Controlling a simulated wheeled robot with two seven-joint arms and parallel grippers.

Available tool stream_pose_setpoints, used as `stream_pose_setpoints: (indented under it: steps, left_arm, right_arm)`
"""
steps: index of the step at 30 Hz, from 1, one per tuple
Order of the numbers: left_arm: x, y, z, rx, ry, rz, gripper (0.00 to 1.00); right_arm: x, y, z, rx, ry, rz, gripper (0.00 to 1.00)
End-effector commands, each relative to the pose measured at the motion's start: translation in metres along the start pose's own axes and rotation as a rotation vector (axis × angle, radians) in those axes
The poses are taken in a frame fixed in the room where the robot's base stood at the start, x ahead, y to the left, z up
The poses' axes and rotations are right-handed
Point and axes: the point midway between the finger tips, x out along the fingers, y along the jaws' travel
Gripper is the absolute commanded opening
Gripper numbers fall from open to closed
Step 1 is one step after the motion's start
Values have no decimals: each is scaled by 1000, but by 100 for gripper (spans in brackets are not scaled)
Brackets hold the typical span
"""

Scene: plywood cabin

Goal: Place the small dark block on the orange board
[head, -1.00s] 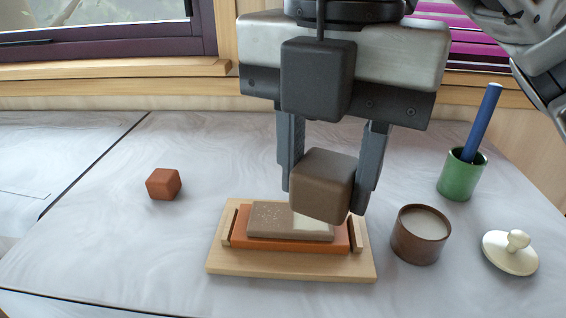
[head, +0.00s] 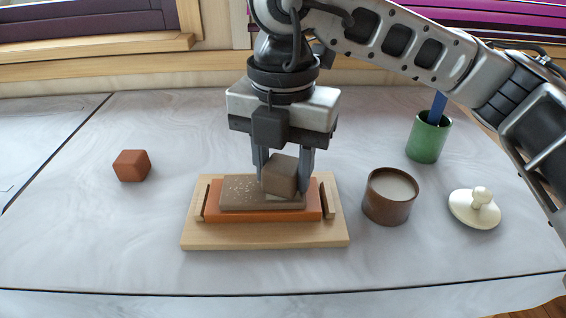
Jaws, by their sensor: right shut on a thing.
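The small dark block, a brown cube (head: 279,175), is between the fingers of my right gripper (head: 284,178), which is shut on it. The block is low over the right part of a flat brown speckled slab (head: 240,190); whether it touches the slab I cannot tell. The slab lies on the orange board (head: 260,216), which sits on a pale wooden base (head: 265,239) with a small upright wooden rail at each end. A pale patch shows beneath the block. My left gripper is not in view.
A brown cup (head: 388,200) with pale contents stands right of the base, with a cream knobbed lid (head: 474,209) further right. A green cup (head: 427,142) holding a blue stick (head: 438,106) stands behind them. The left tabletop is mostly clear.

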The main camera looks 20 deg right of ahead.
Motion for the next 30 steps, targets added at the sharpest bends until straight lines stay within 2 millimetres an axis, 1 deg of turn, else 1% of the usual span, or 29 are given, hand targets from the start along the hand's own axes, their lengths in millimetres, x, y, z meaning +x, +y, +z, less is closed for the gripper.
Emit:
stream_pose_setpoints:
  steps: [5, 9, 10, 11, 12, 20, 23, 24, 26, 30]
  left_arm:
    - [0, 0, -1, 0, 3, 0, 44]
    - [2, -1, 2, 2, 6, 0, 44]
    - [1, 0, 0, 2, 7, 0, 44]
    - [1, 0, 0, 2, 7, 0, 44]
    - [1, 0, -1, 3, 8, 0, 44]
    - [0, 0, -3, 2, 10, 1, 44]
    - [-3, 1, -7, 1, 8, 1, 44]
    - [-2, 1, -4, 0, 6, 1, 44]
    - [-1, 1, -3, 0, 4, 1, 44]
    - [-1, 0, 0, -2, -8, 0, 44]
  right_arm:
    - [-1, 0, 0, 0, 0, 1, 14]
    - [5, 0, 0, 0, 0, 1, 14]
    - [3, 0, 0, 0, 0, 1, 48]
    - [2, 0, 0, 0, 0, 1, 57]
    - [2, 0, 0, 0, 0, 1, 62]
    - [1, 0, 0, 0, 0, 1, 62]
    - [-5, 0, 0, 0, 0, 1, 62]
    - [-7, 1, 0, 0, -1, 3, 62]
    - [-17, 1, 0, 0, -3, 4, 62]
    - [-47, 1, 0, 1, -3, 4, 62]
